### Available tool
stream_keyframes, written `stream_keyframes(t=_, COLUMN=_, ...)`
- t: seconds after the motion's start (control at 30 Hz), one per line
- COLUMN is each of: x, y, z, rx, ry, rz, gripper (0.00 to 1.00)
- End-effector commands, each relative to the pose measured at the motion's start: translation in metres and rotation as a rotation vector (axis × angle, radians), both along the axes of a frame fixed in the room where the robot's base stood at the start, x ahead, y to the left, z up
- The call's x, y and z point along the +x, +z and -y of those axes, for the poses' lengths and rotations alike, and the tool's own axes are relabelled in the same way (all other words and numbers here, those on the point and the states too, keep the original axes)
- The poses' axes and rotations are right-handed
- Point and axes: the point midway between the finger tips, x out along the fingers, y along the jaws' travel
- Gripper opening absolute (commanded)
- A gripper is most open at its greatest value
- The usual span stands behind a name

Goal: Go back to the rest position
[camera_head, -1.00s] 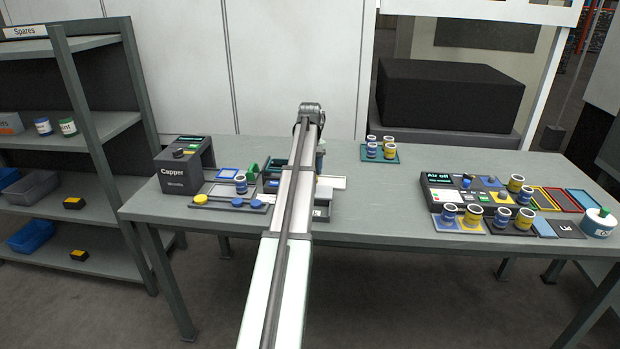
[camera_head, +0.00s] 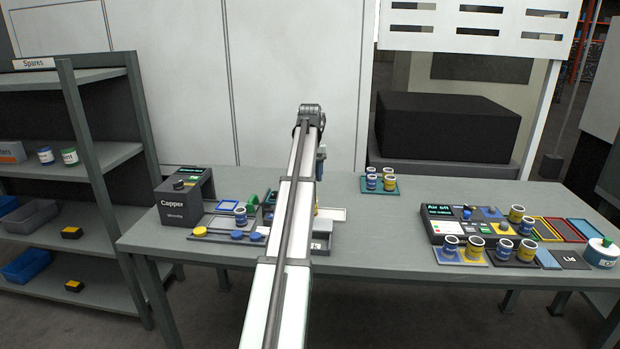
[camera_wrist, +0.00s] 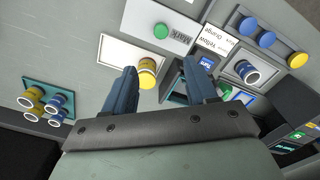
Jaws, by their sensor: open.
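My gripper (camera_wrist: 162,76) is open in the wrist view, with its two blue fingers apart. A yellow jar (camera_wrist: 147,72) shows beyond the left finger, partly hidden by it, at the edge of a white tray (camera_wrist: 118,52). I cannot tell the height gap between fingers and jar. In the head view my arm reaches out over the table and hides most of the gripper. The white tray (camera_head: 336,213) shows just right of the arm.
The capper (camera_head: 174,202) stands on the table (camera_head: 400,225) at left. A teal tray (camera_head: 392,191) with several jars is right of the arm. A control panel (camera_head: 450,232) and jars stand farther right. The spares shelf (camera_head: 95,155) is at left.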

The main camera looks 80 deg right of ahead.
Motion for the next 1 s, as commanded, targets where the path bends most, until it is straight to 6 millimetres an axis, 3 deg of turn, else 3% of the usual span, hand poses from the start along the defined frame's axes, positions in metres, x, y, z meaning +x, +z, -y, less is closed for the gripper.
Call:
stream_keyframes(t=0.33, x=0.001, y=-0.001, z=0.000, rx=0.000, ry=0.001, rz=0.000, gripper=0.57)
stream_keyframes(t=0.47, x=0.020, y=-0.007, z=-0.001, rx=-0.006, ry=0.007, rz=0.002, gripper=0.57)
stream_keyframes(t=0.57, x=0.054, y=-0.019, z=-0.004, rx=-0.017, ry=0.014, rz=0.007, gripper=0.57)
stream_keyframes(t=0.77, x=0.152, y=-0.051, z=-0.019, rx=-0.047, ry=0.029, rz=0.029, gripper=0.57)
stream_keyframes(t=1.0, x=0.267, y=-0.090, z=-0.053, rx=-0.079, ry=0.043, rz=0.063, gripper=0.57)
